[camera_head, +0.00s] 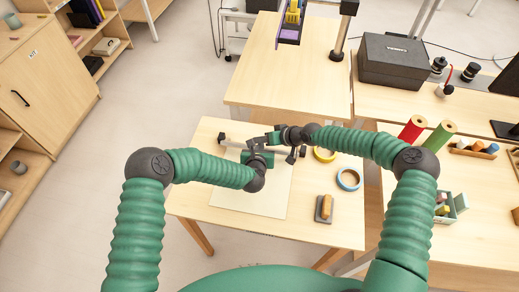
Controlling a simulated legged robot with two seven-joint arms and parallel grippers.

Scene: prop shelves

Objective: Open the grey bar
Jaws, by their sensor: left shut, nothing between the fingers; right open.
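The grey bar (232,145) lies across the far edge of a pale flat board (247,199) on the near wooden table. Its left part shows; the middle and right are largely hidden behind my grippers. My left gripper (261,161) is at the bar's middle, shut and empty, partly hidden by its own wrist. I cannot tell whether either one touches the bar. The bar looks lowered along the board.
A yellow tape roll (324,155), a blue tape roll (348,179) and a wooden-handled block (325,208) are on the table's right. The board's near part is clear.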

